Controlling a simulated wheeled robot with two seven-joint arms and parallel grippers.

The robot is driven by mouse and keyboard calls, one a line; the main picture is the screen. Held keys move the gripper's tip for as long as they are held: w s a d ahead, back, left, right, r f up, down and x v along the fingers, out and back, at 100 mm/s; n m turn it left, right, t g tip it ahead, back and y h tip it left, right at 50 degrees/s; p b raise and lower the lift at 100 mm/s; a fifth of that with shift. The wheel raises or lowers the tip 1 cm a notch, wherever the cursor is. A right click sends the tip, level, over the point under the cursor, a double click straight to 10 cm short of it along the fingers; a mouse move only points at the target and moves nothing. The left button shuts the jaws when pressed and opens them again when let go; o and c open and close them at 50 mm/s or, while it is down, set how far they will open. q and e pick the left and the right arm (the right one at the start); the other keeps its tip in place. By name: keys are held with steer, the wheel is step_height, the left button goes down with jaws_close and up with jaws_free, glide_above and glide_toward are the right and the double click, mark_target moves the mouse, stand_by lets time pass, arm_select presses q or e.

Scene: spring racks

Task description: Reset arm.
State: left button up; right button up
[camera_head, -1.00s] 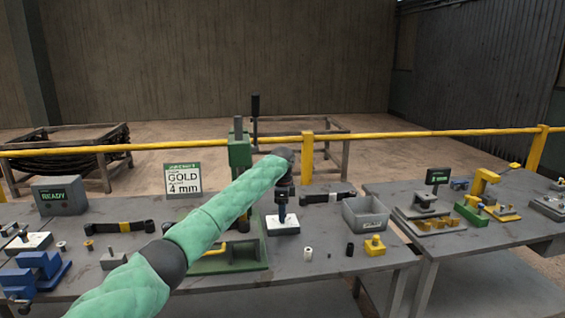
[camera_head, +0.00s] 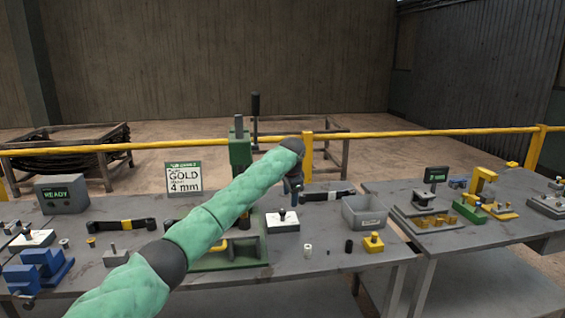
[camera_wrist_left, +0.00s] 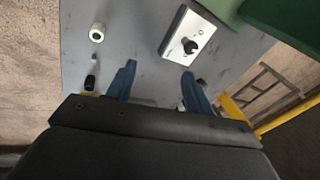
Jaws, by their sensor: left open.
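My left arm, in a green sleeve, reaches from the lower left in the head view. My left gripper (camera_head: 292,186) hangs from its black wrist, pointing down above the bench, partly hidden behind the wrist. In the left wrist view its two blue fingers (camera_wrist_left: 158,68) are spread apart with nothing between them. A white block with a black knob (camera_head: 283,225) stands on the bench below the gripper, apart from it. The same block shows beyond the fingers in the left wrist view (camera_wrist_left: 172,48). My right gripper is not in view.
A green press (camera_head: 240,155) stands behind my arm, partly covered by it. A grey bin (camera_head: 365,222), a white cylinder (camera_head: 308,249) and a yellow block (camera_head: 373,242) are to the right. A yellow rail (camera_head: 400,135) runs behind the bench. Blue fixtures (camera_head: 38,270) stand at the left.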

arm_select(q)
steer(key=s+d+r+n+t+h, duration=0.1)
steer(key=s+d+r+n+t, duration=0.15)
steer(key=r, duration=0.45)
steer(key=s+d+r+n+t+h, duration=0.1)
steer(key=s+d+r+t, duration=0.15)
steer(key=r, duration=0.45)
steer(key=s+a+f+n, duration=0.2)
steer(key=s+a+f, duration=0.5)
steer(key=s+f, duration=0.5)
steer(key=s+a+f+n, duration=0.3)
steer(key=s+a+f, duration=0.45)
steer(key=f, duration=0.85)
steer(key=s+a+f+n, duration=0.2)
steer(key=s+a+f, duration=0.4)
steer(key=s+f, duration=0.65)
steer(key=s+a+f+g, duration=0.1)
steer(key=s+f+g, duration=0.1)
steer(key=s+f, duration=0.6)
steer(key=s+a+f+g, duration=0.1)
steer(key=s+f+g, duration=0.1)
steer(key=s+f, duration=0.6)
steer(key=s+a+f+g, duration=0.1)
steer(key=s+f+g, duration=0.2)
steer(key=s+f, duration=0.6)
steer(key=s+n, duration=0.1)
steer(key=s, duration=0.8)
steer(key=shift+y, duration=0.4)
steer(key=shift+a, duration=0.1)
